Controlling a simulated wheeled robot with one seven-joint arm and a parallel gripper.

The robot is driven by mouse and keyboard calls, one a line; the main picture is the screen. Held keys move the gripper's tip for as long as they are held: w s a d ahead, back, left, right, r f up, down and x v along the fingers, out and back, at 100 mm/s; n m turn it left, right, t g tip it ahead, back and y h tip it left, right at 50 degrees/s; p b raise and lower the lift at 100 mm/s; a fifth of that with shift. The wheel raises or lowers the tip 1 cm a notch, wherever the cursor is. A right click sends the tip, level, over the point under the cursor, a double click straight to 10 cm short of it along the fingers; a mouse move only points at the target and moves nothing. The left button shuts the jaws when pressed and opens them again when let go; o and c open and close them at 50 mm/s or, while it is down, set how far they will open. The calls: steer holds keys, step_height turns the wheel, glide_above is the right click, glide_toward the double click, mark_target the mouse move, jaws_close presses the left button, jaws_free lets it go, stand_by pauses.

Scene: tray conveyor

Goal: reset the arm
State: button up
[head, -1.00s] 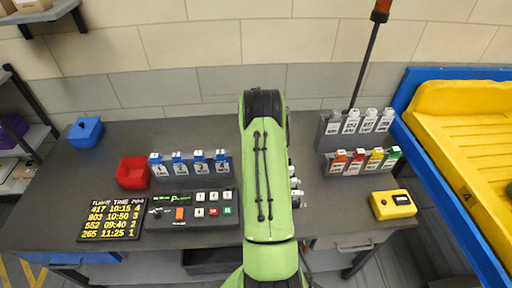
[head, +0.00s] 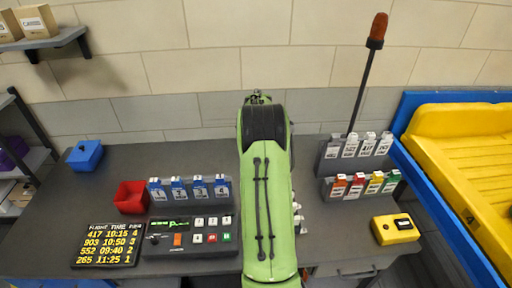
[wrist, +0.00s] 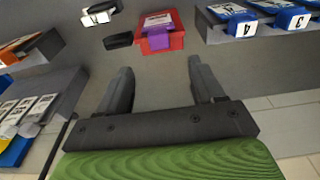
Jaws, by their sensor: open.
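My green arm (head: 265,200) rises through the middle of the head view and hides my gripper there. In the wrist view my gripper (wrist: 159,72) has its two dark fingers apart, with nothing between them. Beyond the fingertips a red bin (wrist: 176,40) with a purple item (wrist: 155,38) in it sits on the grey table.
Blue-topped tags (head: 190,188) stand behind a control panel (head: 190,238). A flight board (head: 108,245) and blue bin (head: 85,155) are at left. Tag racks (head: 357,160), a yellow box (head: 395,229) and a blue-framed yellow conveyor (head: 460,140) are at right.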

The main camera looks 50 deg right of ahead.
step_height(320, 180, up, 7)
steer(key=shift+s+a, duration=0.3)
steer(key=a+r+n+t, duration=0.1)
steer(key=a+r, duration=0.3)
steer(key=a, duration=0.3)
steer(key=a+r+n, duration=0.2)
steer(key=a+r, duration=0.1)
steer(key=a, duration=0.4)
steer(key=a+r+n+t, duration=0.1)
steer(key=a+r, duration=0.3)
steer(key=a, duration=0.3)
steer(key=s+a+f+n+t, duration=0.1)
steer(key=s+a+n, duration=0.2)
steer(key=s+a, duration=0.5)
steer(key=s+a+f+n+t+y, duration=0.1)
steer(key=s+a+n, duration=0.1)
steer(key=s+a, duration=0.5)
steer(key=a, duration=0.2)
steer(key=shift+s+a+n+t+b, duration=0.3)
steer(key=shift+s+a+n+b, duration=0.1)
